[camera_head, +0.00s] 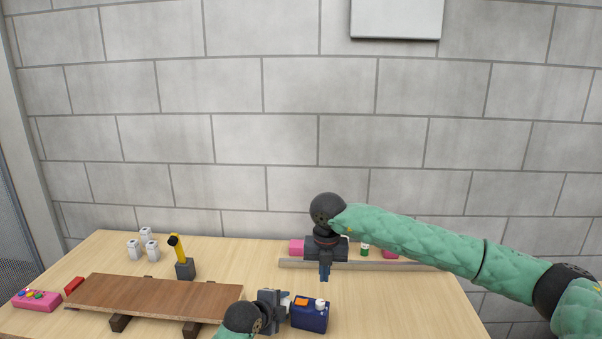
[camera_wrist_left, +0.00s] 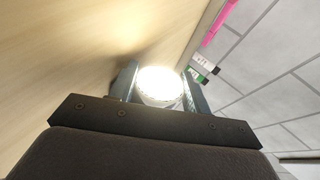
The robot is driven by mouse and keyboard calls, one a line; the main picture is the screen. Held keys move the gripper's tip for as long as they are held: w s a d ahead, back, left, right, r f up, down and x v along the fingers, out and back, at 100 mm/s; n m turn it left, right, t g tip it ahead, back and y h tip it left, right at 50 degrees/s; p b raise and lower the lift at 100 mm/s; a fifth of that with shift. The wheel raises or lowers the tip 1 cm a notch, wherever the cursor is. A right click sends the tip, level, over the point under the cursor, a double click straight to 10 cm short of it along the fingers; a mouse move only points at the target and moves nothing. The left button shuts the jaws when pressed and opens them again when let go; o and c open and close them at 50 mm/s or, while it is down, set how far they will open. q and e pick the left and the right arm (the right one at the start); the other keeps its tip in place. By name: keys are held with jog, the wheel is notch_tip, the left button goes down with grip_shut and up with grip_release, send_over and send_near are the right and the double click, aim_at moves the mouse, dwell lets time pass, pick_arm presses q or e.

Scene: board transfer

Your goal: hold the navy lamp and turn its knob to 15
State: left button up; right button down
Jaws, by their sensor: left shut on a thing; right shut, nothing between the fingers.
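The navy lamp (camera_head: 313,319) is a dark blue box with an orange patch and a white knob (camera_head: 320,303) on top, near the table's front edge. My left gripper (camera_head: 287,308) is shut on it from the left. In the left wrist view a bright white round glow (camera_wrist_left: 160,84) sits between the fingers of my left gripper (camera_wrist_left: 160,92). The lamp's navy body cannot be made out there. My right gripper (camera_head: 325,273) points down, shut and empty, above and behind the lamp, apart from the knob. The knob's setting is too small to read.
A brown board (camera_head: 150,297) lies on dark supports at left. Behind it stand white containers (camera_head: 134,250) and a yellow-and-black object (camera_head: 182,265). A pink button box (camera_head: 37,299) and red block (camera_head: 74,285) are far left. A ledge (camera_head: 385,265) with small items runs behind my right gripper.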

pick_arm(q)
jog(key=o, duration=1)
jog(key=shift+o, duration=0.8)
jog(key=shift+f, duration=0.1)
jog(key=shift+s, duration=0.1)
